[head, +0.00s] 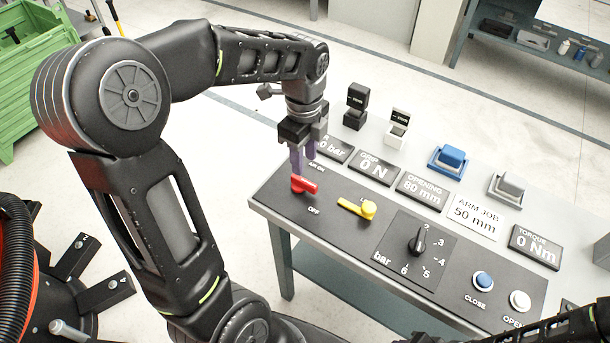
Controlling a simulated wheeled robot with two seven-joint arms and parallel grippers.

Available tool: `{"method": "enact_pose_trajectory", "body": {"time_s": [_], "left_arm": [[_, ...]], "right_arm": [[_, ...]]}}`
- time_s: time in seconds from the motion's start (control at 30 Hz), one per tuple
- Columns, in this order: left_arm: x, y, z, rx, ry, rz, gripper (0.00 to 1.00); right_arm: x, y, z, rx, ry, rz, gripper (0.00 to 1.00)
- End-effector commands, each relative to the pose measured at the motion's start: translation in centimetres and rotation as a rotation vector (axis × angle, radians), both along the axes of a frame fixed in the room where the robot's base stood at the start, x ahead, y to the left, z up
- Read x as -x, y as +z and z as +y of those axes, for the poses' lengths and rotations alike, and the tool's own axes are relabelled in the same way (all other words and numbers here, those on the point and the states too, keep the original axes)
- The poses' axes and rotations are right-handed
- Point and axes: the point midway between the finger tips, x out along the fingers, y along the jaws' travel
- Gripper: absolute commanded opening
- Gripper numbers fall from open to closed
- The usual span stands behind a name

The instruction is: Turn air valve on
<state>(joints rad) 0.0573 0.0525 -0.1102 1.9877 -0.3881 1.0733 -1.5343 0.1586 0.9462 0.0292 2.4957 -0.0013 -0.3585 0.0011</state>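The red valve handle (304,185) is on the dark panel at the left end of the control bench, between the labels "AIR ON" above and "OFF" below. Its narrow end points to the right. My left gripper (303,162) points down just above and behind the handle. Its two purplish fingers show slightly apart, with nothing seen between them. The nearer fingertip overlaps the handle's left end in the picture; I cannot tell if they touch. My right gripper is out of view; only part of that arm shows at the bottom right.
A yellow handle (359,208) lies right of the red one. Beyond are a black bar knob (418,242), a blue close button (483,281) and a white open button (520,300). Display plates, such as the "0 N" one (373,168), stand behind the panel. A green crate (38,75) is far left.

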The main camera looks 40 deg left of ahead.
Motion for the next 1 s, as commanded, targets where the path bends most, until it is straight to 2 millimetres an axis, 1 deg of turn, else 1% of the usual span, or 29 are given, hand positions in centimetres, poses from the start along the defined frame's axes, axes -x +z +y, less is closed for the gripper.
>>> {"method": "enact_pose_trajectory", "body": {"time_s": [0.17,0.4,0.5,0.6,0.87,1.0], "left_arm": [[0.1,-2.2,0.0,0.000,0.000,0.005,0.36],[0.1,-5.9,0.0,0.000,0.000,0.005,0.36],[0.1,-6.9,0.0,0.000,0.000,0.004,0.36],[0.1,-7.3,0.0,0.000,0.000,0.002,0.36],[0.0,-7.4,0.0,0.000,0.000,0.001,0.36],[0.0,-7.3,0.0,0.000,0.000,0.001,0.24]], "right_arm": [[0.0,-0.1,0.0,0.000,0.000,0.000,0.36],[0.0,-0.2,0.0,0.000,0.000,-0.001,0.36],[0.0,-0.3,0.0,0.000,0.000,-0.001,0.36],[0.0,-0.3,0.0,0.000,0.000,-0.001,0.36],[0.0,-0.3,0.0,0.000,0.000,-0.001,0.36],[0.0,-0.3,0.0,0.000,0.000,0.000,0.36]]}}
